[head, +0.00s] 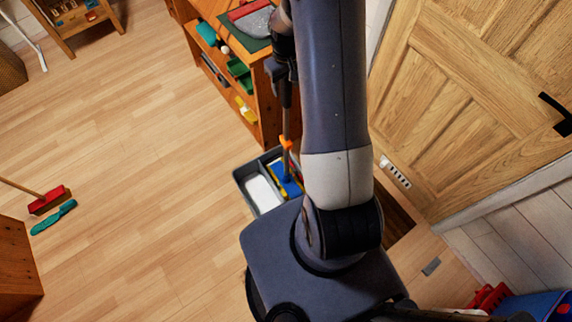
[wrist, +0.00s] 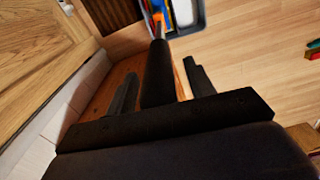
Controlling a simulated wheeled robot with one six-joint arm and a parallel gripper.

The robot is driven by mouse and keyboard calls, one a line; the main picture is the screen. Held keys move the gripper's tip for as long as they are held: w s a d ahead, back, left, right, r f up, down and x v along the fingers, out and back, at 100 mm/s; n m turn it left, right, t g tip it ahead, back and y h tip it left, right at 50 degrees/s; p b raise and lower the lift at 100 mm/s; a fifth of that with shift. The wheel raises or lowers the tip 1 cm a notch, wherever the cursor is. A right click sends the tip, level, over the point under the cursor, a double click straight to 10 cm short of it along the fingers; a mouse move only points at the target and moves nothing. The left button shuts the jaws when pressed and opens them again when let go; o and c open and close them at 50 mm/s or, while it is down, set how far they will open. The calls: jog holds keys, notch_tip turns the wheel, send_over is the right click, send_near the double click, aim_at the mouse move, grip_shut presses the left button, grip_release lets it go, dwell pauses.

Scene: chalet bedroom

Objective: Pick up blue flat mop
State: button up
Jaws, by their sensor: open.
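The blue flat mop (head: 286,143) stands with its blue head in a grey divided bin (head: 242,177), its handle rising with an orange collar. In the wrist view the mop's dark handle (wrist: 158,72) runs between the two jaws of my gripper (wrist: 160,68), with gaps visible on both sides. My gripper (head: 281,72) is open around the upper handle in the head view, partly hidden by my arm. The top of the handle is hidden there.
A wooden shelf unit (head: 259,112) with several coloured items stands just behind the bin. A wooden door (head: 480,90) is on the right. A red broom (head: 50,200) and a teal brush (head: 54,217) lie on the left. The floor between is clear.

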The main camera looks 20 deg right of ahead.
jog(key=shift+f, duration=0.25)
jog(key=shift+c, duration=0.4)
jog(key=shift+r, duration=0.1)
grip_shut()
